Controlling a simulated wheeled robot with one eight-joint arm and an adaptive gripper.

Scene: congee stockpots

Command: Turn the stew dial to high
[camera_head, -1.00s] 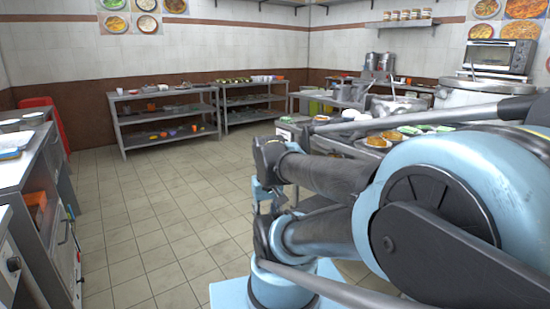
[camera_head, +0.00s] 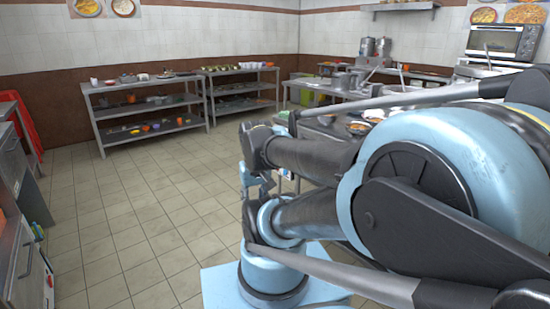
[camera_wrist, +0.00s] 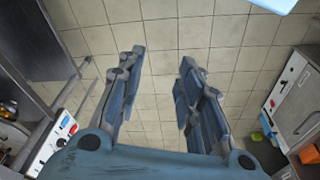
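My gripper (camera_wrist: 160,65) is open in the wrist view, its two blue fingers apart with only tiled floor behind them. A light control panel with dials and red marks (camera_wrist: 56,138) is at the lower left of the wrist view. Another panel with dials (camera_wrist: 284,84) is at the right. Both are apart from the fingers. I cannot tell which dial is the stew dial, or read any setting. In the head view my folded arm covers much of the right side, and no dial is clear.
Steel cabinets (camera_head: 14,165) stand at the left edge. Shelves with dishes (camera_head: 150,105) line the back wall. Stockpots and a counter are at the right, partly behind my arm. A toaster oven (camera_head: 502,42) is at the upper right. The tiled floor (camera_head: 150,210) between is clear.

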